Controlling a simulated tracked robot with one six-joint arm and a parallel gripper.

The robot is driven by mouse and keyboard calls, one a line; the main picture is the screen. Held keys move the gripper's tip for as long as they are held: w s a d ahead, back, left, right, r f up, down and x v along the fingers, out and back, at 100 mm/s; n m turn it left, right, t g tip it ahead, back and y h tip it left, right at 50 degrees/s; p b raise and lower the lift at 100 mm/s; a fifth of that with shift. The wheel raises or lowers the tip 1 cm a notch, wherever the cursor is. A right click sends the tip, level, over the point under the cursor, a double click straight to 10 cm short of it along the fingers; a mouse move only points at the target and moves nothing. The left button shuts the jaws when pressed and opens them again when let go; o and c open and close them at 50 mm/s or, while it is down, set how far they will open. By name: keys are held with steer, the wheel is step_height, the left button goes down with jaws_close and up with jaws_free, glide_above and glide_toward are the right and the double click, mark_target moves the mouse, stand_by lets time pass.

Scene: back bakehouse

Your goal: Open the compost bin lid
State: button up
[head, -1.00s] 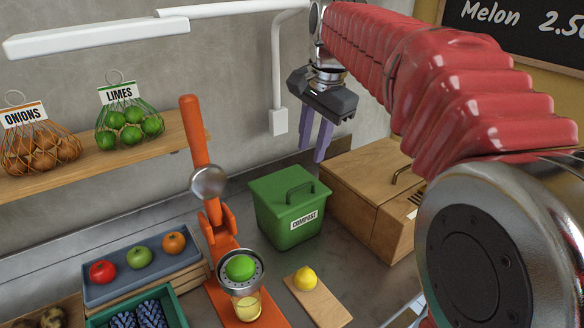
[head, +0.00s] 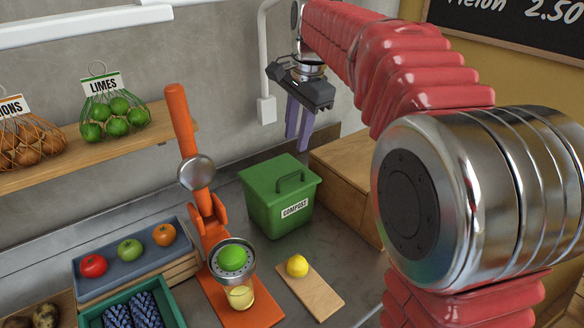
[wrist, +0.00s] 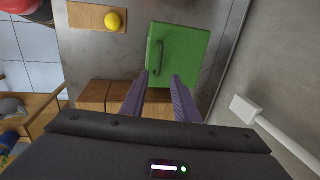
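The green compost bin (head: 272,210) stands on the steel counter with a white COMPOST label on its front. Its lid (head: 280,174) is closed, with a dark green arched handle (head: 291,181) on top. The lid also shows from above in the wrist view (wrist: 187,55), its handle on the left side. My gripper (head: 297,146) hangs above and a little behind the bin, fingers pointing down. It touches nothing. In the wrist view its two purple fingers (wrist: 161,82) are apart, with nothing between them, their tips near the lid's lower edge in the picture.
A wooden box (head: 343,185) stands right beside the bin. An orange citrus press (head: 194,165) with a lime half is at its left, and a lemon (head: 297,266) lies on a board in front. A white wall pipe (head: 264,60) runs behind my gripper.

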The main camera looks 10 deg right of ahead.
mark_target(292, 176)
steer(key=f, duration=0.3)
steer(key=w+f, duration=0.1)
steer(key=f, duration=0.3)
steer(key=w+f, duration=0.1)
steer(key=f, duration=0.3)
steer(key=shift+a, duration=0.4)
steer(key=shift+c, duration=0.4)
jaws_close()
steer(key=shift+d, duration=0.1)
